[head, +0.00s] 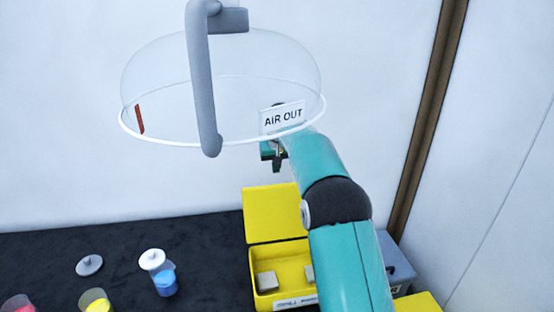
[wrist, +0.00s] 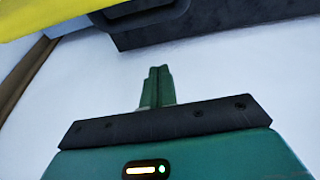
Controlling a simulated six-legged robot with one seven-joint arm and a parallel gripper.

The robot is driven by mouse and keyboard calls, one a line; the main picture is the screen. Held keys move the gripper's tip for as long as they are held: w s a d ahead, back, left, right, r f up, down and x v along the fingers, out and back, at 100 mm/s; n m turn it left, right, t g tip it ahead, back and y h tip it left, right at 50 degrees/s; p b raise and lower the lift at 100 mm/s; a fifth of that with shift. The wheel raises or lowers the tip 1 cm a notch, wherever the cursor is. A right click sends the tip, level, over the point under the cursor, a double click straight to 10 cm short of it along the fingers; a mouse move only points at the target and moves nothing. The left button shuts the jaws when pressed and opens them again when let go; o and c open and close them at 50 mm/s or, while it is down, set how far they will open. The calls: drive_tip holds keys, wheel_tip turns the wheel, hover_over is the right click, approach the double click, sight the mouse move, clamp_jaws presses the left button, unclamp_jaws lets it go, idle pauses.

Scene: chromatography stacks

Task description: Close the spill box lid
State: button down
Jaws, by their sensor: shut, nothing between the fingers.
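The yellow spill box (head: 262,279) stands on the dark bench in the head view, with its lid (head: 270,213) open and standing up at the back. Inside the box are grey blocks, and my arm hides its right part. My gripper (head: 278,163) is above and behind the raised lid, apart from it. In the wrist view my gripper (wrist: 158,72) has its green fingers together with nothing between them. A yellow surface (wrist: 40,14) shows at the top left of the wrist view, probably part of the spill box.
A clear dome with a white rim (head: 170,143) and a grey pipe (head: 203,90) hangs left of my gripper, with an "AIR OUT" sign (head: 283,117). Cups with blue (head: 165,284), yellow (head: 97,302) and pink contents stand at the left. A grey box (head: 398,262) is at the right.

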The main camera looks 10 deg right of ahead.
drive_tip(key=s+f, duration=0.1)
drive_tip(key=f, duration=0.1)
drive_tip(key=s+f, duration=0.1)
drive_tip(key=shift+s+f, duration=0.35)
drive_tip(key=shift+s, duration=0.05)
drive_tip(key=shift+s+r, duration=0.15)
drive_tip(key=shift+s, duration=0.05)
idle(0.5)
